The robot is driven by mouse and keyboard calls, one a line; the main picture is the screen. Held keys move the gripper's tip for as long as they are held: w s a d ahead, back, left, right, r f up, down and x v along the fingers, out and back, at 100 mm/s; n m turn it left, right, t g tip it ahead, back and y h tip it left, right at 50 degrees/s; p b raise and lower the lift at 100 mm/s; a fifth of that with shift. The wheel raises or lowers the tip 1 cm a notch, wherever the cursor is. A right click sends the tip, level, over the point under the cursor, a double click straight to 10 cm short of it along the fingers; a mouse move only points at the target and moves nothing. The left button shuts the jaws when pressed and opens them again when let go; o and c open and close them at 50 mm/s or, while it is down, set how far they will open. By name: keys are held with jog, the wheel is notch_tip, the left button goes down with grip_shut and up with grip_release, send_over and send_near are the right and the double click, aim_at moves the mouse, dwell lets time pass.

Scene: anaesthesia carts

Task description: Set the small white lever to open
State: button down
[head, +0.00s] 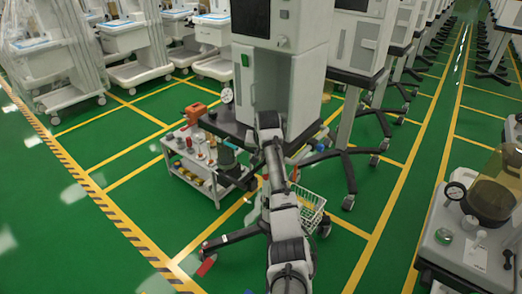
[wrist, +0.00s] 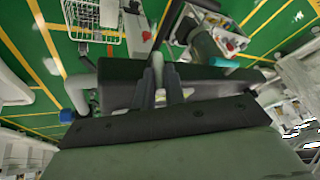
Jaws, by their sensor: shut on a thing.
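My gripper (wrist: 161,84) shows in the middle of the wrist view, its two grey fingers close together. A small pale piece (wrist: 158,62) sits between the fingertips and looks like the white lever, though it is small and mostly covered by them. I cannot tell from its visible part which way it is set. In the head view my arm reaches up to the front of the tall grey-white cart (head: 303,90). There, the fingers and lever are too hidden by the arm to make out.
A low trolley (head: 215,187) with bottles and small items stands left of my arm. A white wire basket (head: 309,207) is close on the right; it also shows in the wrist view (wrist: 94,16). A cart with a brown dome (head: 490,185) stands at far right. Green floor is open at lower left.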

jog(key=c, duration=1.5)
grip_release()
jog(key=b+v, duration=0.3)
jog(key=v, duration=1)
jog(key=shift+s+r, duration=0.25)
jog(key=shift+r, duration=0.05)
